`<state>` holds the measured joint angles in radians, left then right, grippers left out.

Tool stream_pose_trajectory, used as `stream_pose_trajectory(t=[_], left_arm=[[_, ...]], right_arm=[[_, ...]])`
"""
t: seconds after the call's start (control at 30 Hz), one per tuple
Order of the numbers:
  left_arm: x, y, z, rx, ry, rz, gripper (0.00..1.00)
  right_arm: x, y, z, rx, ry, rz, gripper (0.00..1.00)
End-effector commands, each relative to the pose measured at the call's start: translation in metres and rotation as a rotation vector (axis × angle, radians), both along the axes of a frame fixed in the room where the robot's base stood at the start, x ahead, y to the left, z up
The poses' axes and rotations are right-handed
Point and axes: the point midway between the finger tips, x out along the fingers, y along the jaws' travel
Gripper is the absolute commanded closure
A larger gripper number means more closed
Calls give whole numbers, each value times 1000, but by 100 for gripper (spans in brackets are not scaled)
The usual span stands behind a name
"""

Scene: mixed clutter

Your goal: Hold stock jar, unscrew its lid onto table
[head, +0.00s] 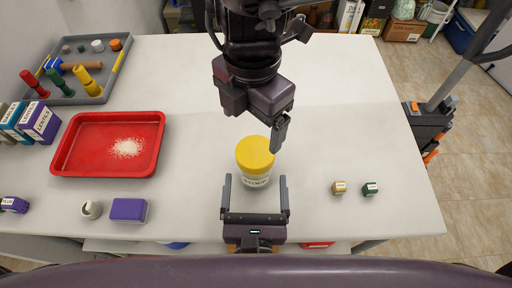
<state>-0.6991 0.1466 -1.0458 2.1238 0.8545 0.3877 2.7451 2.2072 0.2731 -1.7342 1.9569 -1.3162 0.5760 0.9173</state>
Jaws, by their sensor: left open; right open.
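The stock jar (256,181), a pale jar with a "STOCK" label and a yellow lid (256,153), stands upright on the white table (340,130). The lid sits on the jar. My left gripper (255,180) is low at the table's front edge, open, its two fingers pointing away from me on either side of the jar's lower part; I cannot tell whether they touch it. My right gripper (278,140) comes from above, open, with one finger visible just to the right of the lid; its other finger is hidden.
A red tray (64,150) with white powder lies left. A grey tray (62,98) with tools and coloured pegs is behind it. Boxes (40,122), a purple block (129,210) and a small cup (91,210) are left. Two small cubes (370,189) stand right. Table behind is clear.

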Motion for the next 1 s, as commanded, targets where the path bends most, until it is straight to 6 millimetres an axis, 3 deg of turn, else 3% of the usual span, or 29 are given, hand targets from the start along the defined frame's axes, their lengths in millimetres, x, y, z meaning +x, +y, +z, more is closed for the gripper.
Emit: stream_pose_trajectory(t=[0.17, 0.6, 1.0], left_arm=[[8, 1, 1, -35, 0, 8, 12], [68, 0, 1, -30, 0, 6, 12], [76, 0, 0, -29, 3, 5, 12]], right_arm=[[0, -8, -2, -27, -8, -14, 14], [1, -7, -2, -22, -8, -12, 14], [0, -6, -2, -22, -8, -11, 14]])
